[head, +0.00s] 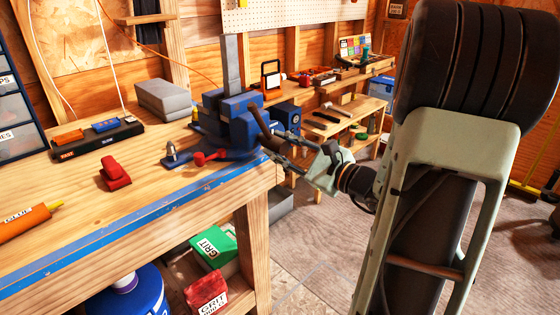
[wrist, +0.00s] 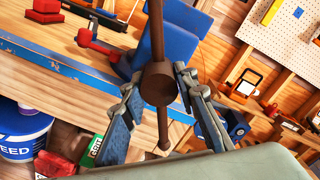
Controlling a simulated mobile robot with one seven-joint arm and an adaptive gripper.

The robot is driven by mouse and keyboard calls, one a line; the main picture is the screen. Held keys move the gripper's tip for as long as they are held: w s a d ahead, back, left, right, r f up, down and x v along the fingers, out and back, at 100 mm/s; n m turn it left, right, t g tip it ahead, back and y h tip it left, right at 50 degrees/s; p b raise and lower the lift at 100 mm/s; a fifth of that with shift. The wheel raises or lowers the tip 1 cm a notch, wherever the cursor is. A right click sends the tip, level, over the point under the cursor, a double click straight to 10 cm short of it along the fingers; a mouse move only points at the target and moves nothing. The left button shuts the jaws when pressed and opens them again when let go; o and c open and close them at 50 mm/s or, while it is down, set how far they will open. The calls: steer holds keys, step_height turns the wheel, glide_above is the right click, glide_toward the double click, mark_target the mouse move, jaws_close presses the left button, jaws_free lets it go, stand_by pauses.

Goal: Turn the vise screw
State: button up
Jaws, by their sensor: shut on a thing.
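The blue vise (head: 243,129) is mounted at the near right corner of the workbench, with a grey upright piece (head: 231,62) standing in its jaws. Its dark brown screw (head: 262,124) faces right towards my arm. In the wrist view the round screw head (wrist: 158,84) sits between my fingers, with its long bar running nearly upright in the picture. The blue vise body (wrist: 182,42) shows behind it. My gripper (head: 279,145) is shut on the screw head, one finger on each side; it also shows in the wrist view (wrist: 159,76).
Below are a blue bucket (head: 132,294) and grit boxes (head: 213,246). Floor (head: 325,240) is free right of the bench.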

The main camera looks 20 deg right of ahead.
steer(key=n+b, duration=0.1)
steer(key=b, duration=0.1)
steer(key=n+b, duration=0.2)
steer(key=b, duration=0.1)
steer(key=n+b, duration=0.1)
steer(key=b, duration=0.1)
steer(key=shift+w+a+f+n, duration=0.1)
steer(key=shift+f+n, duration=0.15)
steer(key=shift+n, duration=0.15)
steer(key=n+b, duration=0.4)
steer(key=b, duration=0.4)
steer(key=shift+r, duration=0.2)
steer(key=n+b, duration=0.1)
steer(key=n, duration=0.1)
steer(key=n+b, duration=0.1)
steer(key=n, duration=0.1)
steer(key=shift+r, duration=0.3)
steer(key=n, duration=0.4)
steer(key=shift+r, duration=0.15)
steer(key=o, duration=1.1)
steer(key=shift+o, duration=0.2)
